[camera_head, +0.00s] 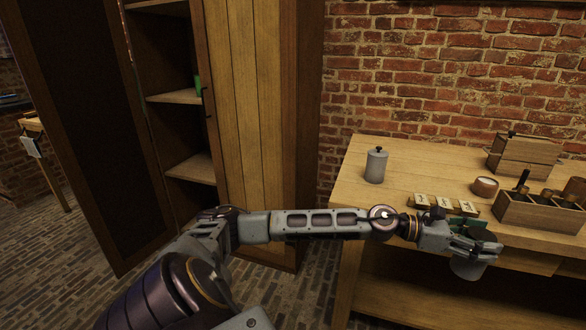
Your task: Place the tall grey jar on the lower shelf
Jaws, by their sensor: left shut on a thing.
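My left gripper (478,247) is shut on a grey jar (467,269) at the front edge of the wooden table. The fingers hide its upper part, so its full height cannot be told. Another grey jar (376,167) with a dark knob on its lid stands upright on the left part of the tabletop, apart from the gripper. An open cabinet at left also has shelves, a middle one (176,97) and a lower one (194,167). My right gripper is not in view.
The wooden table (355,195) also bears a divided wooden box (525,212) with dark bottles, a closed wooden box (522,158), a small round pot (485,187) and a row of labelled blocks (440,205). A green object (198,84) shows by the cabinet's middle shelf.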

